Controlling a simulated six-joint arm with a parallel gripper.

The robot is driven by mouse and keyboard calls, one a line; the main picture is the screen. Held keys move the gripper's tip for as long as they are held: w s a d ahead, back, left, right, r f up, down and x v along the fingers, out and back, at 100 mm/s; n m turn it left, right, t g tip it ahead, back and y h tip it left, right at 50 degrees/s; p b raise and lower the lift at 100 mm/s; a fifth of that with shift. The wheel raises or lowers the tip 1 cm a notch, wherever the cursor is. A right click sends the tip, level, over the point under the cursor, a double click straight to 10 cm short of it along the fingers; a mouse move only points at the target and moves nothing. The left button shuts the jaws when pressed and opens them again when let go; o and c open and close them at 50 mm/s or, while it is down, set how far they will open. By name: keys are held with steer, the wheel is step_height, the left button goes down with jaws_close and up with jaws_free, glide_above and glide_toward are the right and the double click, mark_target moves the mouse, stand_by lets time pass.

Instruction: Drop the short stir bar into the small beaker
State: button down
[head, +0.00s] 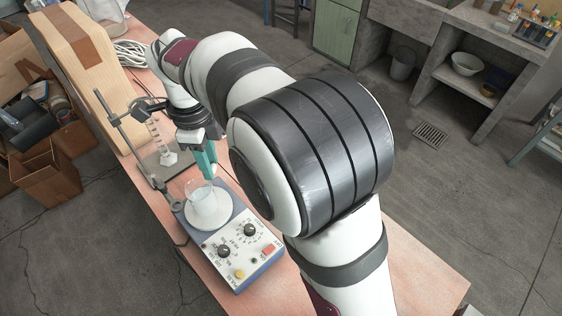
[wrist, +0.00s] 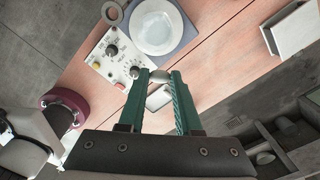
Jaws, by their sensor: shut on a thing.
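The small beaker (head: 203,201) is clear glass and stands upright on the round white top plate of a stirrer hotplate (head: 240,246). In the wrist view the white plate (wrist: 171,47) shows at the top with the round beaker outline on it. My gripper (head: 210,176) has green fingers and hangs just behind the beaker, toward the back of the bench in the head view. In the wrist view my gripper (wrist: 162,75) is shut on a small whitish piece, the short stir bar (wrist: 160,77), between the fingertips. The stir bar is hidden in the head view.
A metal stand with a rod and clamp (head: 133,124) rises left of the hotplate. A wooden block (head: 88,65) and coiled white cable (head: 131,53) lie farther back. A white flat object (wrist: 292,32) shows at the right in the wrist view. The bench front right is clear.

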steer(key=f, duration=0.1)
steer(key=a+f, duration=0.1)
steer(key=f, duration=0.1)
steer(key=s+a+f, duration=0.1)
steer(key=f, duration=0.1)
steer(key=shift+a+f, duration=0.15)
steer(key=shift+f, duration=0.05)
steer(key=c, duration=0.5)
jaws_free()
step_height(320, 180, up, 16)
steer(key=shift+f, duration=0.1)
